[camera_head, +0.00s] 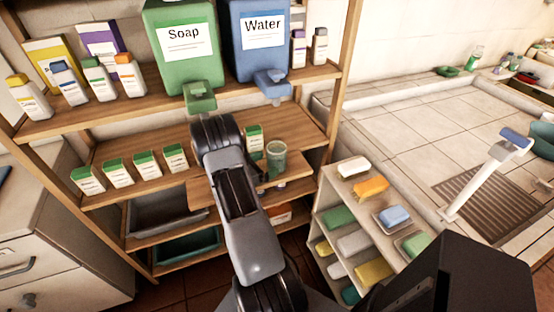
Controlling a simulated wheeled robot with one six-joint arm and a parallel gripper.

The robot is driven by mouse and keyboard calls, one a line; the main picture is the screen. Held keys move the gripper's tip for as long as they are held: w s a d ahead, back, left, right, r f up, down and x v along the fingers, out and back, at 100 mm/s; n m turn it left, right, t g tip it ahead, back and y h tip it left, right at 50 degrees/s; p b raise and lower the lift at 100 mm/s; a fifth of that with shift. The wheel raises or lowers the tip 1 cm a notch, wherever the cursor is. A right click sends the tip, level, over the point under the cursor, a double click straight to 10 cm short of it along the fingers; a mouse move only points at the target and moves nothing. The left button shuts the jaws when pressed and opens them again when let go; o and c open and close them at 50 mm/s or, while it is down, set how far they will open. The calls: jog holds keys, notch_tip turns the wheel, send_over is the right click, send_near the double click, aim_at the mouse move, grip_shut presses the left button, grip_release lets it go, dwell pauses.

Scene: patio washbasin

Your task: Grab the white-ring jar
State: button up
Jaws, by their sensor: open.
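A translucent green jar (276,160) with a pale rim stands upright on a small wooden board (294,187) that juts from the shelf rack; it is the only glass jar I make out on the rack, and a white ring is not clear. My arm reaches up in front of the rack, left of the jar. My gripper (261,179) is mostly hidden behind my arm; a small dark part of it shows low, close to the jar's left side. It is open. Whether it touches the jar cannot be told.
A green Soap dispenser (184,52) and a blue Water dispenser (260,45) stand above. Several green-capped cartons (119,171) line the shelf at left; another carton (254,139) stands behind the jar. A low rack (327,214) of soaps and sponges is at right.

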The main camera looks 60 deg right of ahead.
aim_at(276, 157)
jog(key=shift+p+x, duration=0.4)
jog(key=shift+x, duration=2.15)
jog(key=shift+c, duration=0.4)
jog(key=c, duration=0.9)
jog(key=shift+c, duration=0.6)
jog(key=shift+r, duration=0.15)
